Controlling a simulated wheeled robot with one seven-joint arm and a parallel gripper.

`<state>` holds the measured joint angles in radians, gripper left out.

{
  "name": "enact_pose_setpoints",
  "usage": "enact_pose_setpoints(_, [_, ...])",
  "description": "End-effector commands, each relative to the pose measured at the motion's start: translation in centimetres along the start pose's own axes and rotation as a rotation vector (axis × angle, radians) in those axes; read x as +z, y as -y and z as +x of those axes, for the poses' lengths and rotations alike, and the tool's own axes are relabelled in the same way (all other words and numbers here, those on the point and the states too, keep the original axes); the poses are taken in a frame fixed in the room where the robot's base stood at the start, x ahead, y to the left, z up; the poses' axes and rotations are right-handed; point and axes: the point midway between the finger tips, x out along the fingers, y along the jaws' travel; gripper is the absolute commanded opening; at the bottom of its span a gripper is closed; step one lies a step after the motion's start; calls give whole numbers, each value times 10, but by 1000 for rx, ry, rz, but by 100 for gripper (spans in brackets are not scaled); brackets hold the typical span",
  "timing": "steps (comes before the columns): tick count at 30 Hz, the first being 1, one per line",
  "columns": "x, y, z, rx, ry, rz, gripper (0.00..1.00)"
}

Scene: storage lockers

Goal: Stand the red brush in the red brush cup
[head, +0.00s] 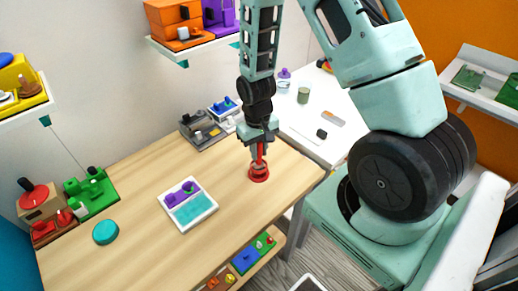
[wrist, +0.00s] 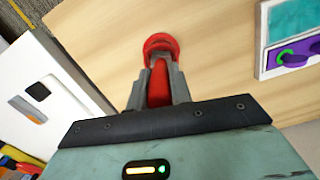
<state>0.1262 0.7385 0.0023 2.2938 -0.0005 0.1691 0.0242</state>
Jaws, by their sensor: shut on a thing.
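My gripper (head: 260,147) points down over the wooden table and is shut on the red brush (head: 259,155). The brush also shows between the fingers in the wrist view (wrist: 158,82). The red brush cup (head: 258,174) stands on the table right below the gripper. Its red rim shows just past the fingertips in the wrist view (wrist: 160,42). The brush looks upright and lined up with the cup. Its lower end is hidden, so I cannot tell how deep it sits or whether it touches the cup's bottom.
A white tray (head: 207,213) with purple and teal parts lies left of the cup. A teal disc (head: 105,232) and a green block set (head: 90,189) are farther left. Grey and blue trays (head: 201,131) stand at the table's back. A white table (head: 319,140) stands to the right.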

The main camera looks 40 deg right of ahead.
Motion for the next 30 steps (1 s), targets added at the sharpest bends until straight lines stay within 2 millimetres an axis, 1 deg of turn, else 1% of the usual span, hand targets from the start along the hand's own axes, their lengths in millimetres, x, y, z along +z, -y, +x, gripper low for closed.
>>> enact_pose_setpoints(28, [0,0,6,0,0,0,0])
enact_pose_setpoints(29, [0,0,6,0,0,0,26])
enact_pose_setpoints(30, [0,0,6,0,0,0,38])
